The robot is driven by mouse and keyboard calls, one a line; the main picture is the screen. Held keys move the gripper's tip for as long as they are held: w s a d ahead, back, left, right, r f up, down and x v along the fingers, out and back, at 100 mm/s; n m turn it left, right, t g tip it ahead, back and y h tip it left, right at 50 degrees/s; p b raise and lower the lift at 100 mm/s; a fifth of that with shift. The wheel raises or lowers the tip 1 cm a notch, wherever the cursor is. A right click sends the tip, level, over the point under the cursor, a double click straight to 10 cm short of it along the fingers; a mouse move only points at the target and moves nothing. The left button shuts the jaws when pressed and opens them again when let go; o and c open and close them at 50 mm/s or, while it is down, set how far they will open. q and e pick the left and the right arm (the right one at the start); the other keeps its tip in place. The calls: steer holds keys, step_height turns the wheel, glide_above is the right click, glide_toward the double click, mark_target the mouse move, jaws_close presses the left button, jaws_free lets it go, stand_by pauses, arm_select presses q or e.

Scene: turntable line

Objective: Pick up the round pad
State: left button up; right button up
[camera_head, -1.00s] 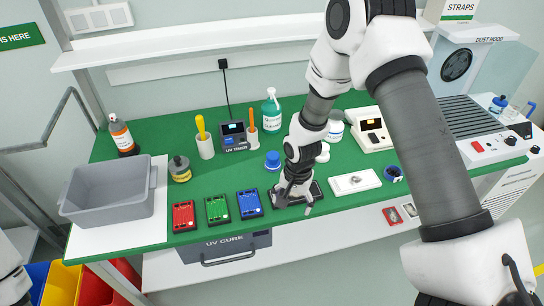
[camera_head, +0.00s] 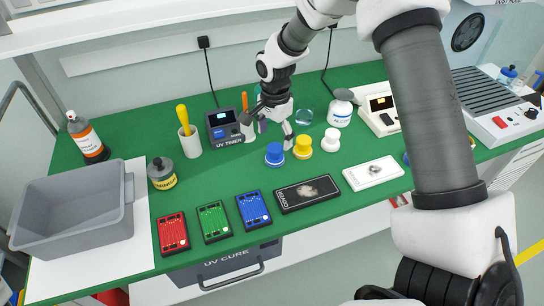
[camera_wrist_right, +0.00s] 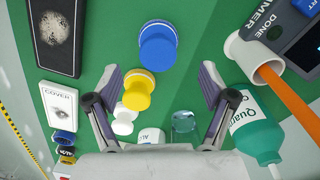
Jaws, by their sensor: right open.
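Three round knob-like pieces stand on the green mat: a blue one (camera_head: 274,154), a yellow one (camera_head: 302,147) and a white one (camera_head: 331,140). A clear round piece (camera_head: 303,117) lies behind them. I cannot tell which is the round pad. My right gripper (camera_head: 267,132) is open and empty above the mat, behind the blue and yellow pieces. In the right wrist view the yellow piece (camera_wrist_right: 138,92) shows between the fingers, nearer the left one. The blue piece (camera_wrist_right: 158,47) shows beyond the fingertips. My left gripper is out of view.
The UV timer (camera_head: 223,123) and an orange stick (camera_wrist_right: 285,102) in a white holder (camera_wrist_right: 256,56) are close to the gripper. A green bottle (camera_wrist_right: 258,125) is beside the right finger.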

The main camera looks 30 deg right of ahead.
mark_target(275, 147)
steer(key=f, duration=0.1)
steer(key=f+p, duration=0.1)
steer(key=f, duration=0.3)
steer(key=shift+s+f, duration=0.1)
steer(key=shift+s, duration=0.15)
steer(key=shift+f, duration=0.35)
steer(key=shift+w+f, duration=0.2)
steer(key=shift+s, duration=0.1)
steer(key=c, duration=1.2)
steer(key=shift+r, duration=0.1)
steer(key=shift+r, duration=0.5)
step_height(275, 147, up, 2)
steer(key=shift+r+b, duration=0.1)
steer(key=shift+b, duration=0.25)
steer(key=s+a+b, duration=0.1)
steer(key=s+a, duration=0.2)
steer(key=a, duration=0.1)
steer(key=s+a+r+b, duration=0.1)
steer(key=s+a, duration=0.2)
steer(key=a, duration=0.1)
steer(key=s+a+b, duration=0.1)
steer(key=s+a, duration=0.3)
steer(key=shift+r, duration=0.35)
steer(key=shift+s+a, duration=0.1)
steer(key=shift+s, duration=0.1)
